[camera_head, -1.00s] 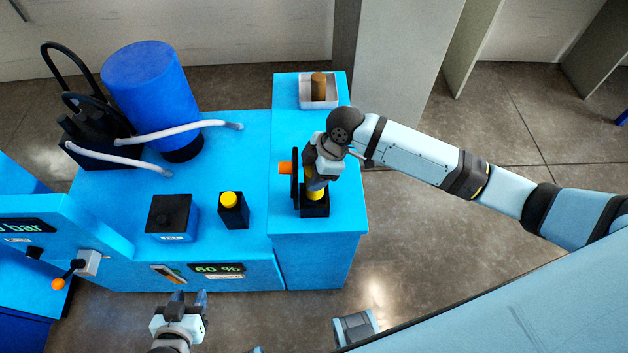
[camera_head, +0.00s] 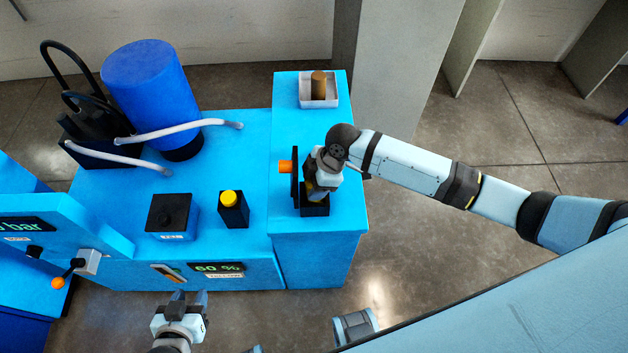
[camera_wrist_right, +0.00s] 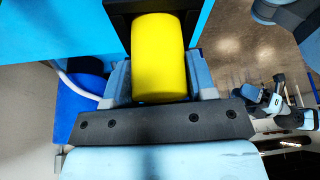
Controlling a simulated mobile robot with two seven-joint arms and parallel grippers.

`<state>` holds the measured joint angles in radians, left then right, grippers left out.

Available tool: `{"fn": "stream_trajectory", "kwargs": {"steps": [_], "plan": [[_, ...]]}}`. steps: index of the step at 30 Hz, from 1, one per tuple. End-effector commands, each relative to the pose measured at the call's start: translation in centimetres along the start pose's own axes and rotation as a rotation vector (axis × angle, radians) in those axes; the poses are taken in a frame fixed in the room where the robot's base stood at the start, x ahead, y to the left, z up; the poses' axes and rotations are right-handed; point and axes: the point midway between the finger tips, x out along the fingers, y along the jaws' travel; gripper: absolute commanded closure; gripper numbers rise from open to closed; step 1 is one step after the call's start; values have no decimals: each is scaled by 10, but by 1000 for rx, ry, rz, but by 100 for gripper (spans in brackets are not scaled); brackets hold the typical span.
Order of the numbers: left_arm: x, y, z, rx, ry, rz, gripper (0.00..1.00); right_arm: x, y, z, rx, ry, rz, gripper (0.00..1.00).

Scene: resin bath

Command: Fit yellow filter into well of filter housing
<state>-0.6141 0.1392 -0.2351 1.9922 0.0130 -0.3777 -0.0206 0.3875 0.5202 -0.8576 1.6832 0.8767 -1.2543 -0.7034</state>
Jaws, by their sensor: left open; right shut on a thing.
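The yellow filter (camera_wrist_right: 158,57) is a smooth cylinder between the fingers of my right gripper (camera_wrist_right: 159,78) in the right wrist view. My right gripper (camera_head: 318,188) is shut on it, directly over the black filter housing (camera_head: 315,209). The housing has an upright black plate with an orange knob (camera_head: 285,167) on its left. The gripper hides most of the filter and the well in the head view. The housing's dark edge (camera_wrist_right: 119,10) shows around the filter's far end. How deep the filter sits cannot be told. My left gripper (camera_head: 187,299) is open and empty before the bench front.
A white tray (camera_head: 318,103) with a brown cylinder is behind. A blue drum (camera_head: 152,85) and pale hoses are back left.

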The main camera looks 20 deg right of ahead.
Motion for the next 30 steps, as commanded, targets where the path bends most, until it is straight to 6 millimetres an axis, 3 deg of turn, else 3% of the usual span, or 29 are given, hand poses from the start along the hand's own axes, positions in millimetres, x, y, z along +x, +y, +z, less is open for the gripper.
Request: {"fn": "stream_trajectory", "kwargs": {"steps": [1,2,5,17,30], "plan": [[0,0,-1,0,1,0,57,0,0,0,0,1,1,75],[0,0,-1,0,1,0,57,0,0,0,0,0,0,46],[0,0,-2,0,3,0,57,0,0,0,0,0,0,24],[-1,0,-3,0,3,0,57,-9,0,-4,0,0,1,23],[0,0,0,0,0,0,57,-99,1,-4,-1,-1,3,23]]}}
